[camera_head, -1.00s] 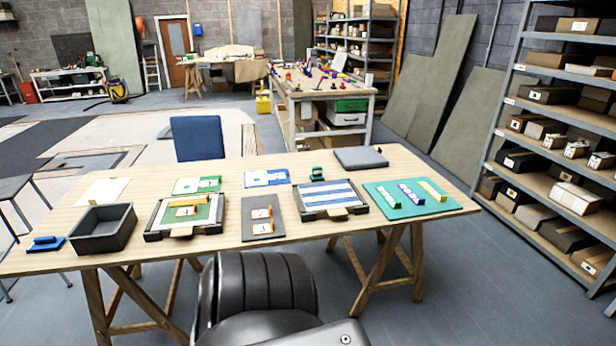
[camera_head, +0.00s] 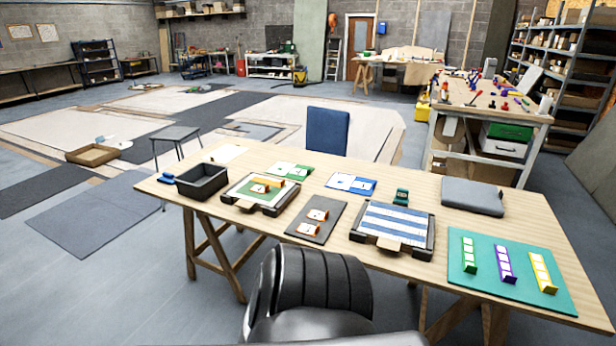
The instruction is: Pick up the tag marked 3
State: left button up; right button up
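Two small orange-and-white tags lie on a dark grey mat (camera_head: 322,230) in the middle of the wooden table: an upper tag (camera_head: 318,215) and a lower tag (camera_head: 308,229). Another white tag (camera_head: 260,188) sits on the green panel in a black-framed tray (camera_head: 235,203), beside an orange block (camera_head: 275,182). The marks on these tags are too small to read, so I cannot tell which one is marked 3. A green card (camera_head: 280,170) and a blue card (camera_head: 362,184) with white pieces lie behind. Neither gripper is in view.
A black chair (camera_head: 310,283) stands at the table's near side, a blue chair (camera_head: 327,132) behind it. The table also holds a dark bin (camera_head: 202,181), a blue-and-white striped panel (camera_head: 392,219), a grey pad (camera_head: 472,195) and a teal mat (camera_head: 520,300). Floor lies open at left.

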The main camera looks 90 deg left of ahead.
aim_at(309, 230)
jog(key=u, duration=1.05)
jog(key=i, duration=1)
jog(key=u, duration=0.95)
